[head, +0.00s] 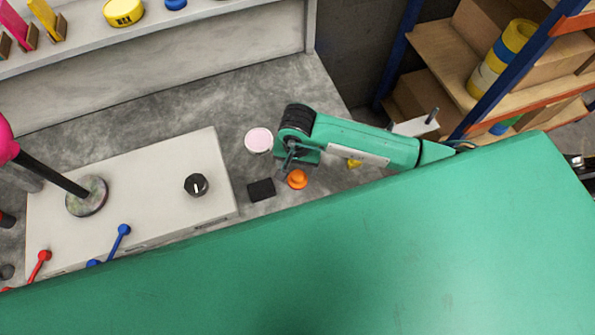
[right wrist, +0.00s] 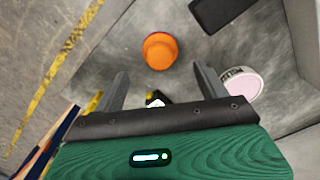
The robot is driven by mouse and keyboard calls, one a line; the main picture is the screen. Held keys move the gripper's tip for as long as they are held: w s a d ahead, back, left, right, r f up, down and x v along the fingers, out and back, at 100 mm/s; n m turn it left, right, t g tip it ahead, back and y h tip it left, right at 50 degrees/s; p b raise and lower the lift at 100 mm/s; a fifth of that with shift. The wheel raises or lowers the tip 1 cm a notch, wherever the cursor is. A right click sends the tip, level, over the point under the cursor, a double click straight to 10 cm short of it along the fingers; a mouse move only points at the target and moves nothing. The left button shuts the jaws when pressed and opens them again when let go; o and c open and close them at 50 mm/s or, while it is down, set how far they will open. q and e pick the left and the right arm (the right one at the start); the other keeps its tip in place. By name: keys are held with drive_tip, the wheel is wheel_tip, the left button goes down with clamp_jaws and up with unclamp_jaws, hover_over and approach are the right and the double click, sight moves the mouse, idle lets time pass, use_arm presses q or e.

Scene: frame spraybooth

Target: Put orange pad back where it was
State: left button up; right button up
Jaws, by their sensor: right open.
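The orange pad (head: 297,179) is a small round orange piece standing on the grey worktop, just right of a black block. It also shows in the right wrist view (right wrist: 160,50), beyond my fingertips and roughly between their lines. My right gripper (head: 292,160) is above the worktop, close to the pad on its far side in the head view. In the right wrist view its two fingers (right wrist: 162,78) are spread apart with nothing held between them. My left gripper is not in view.
A black block (head: 261,189) and a pink-topped round tin (head: 258,140) are near the pad. A small yellow thing (head: 354,163) lies to the right. A pale box with a black knob (head: 196,185) stands left. A shelf rack (head: 470,75) is at the back right.

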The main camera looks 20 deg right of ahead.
sight(297, 175)
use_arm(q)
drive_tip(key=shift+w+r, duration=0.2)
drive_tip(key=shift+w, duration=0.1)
use_arm(e)
wheel_tip(297, 175, up, 5)
drive_tip(key=shift+r, duration=0.1)
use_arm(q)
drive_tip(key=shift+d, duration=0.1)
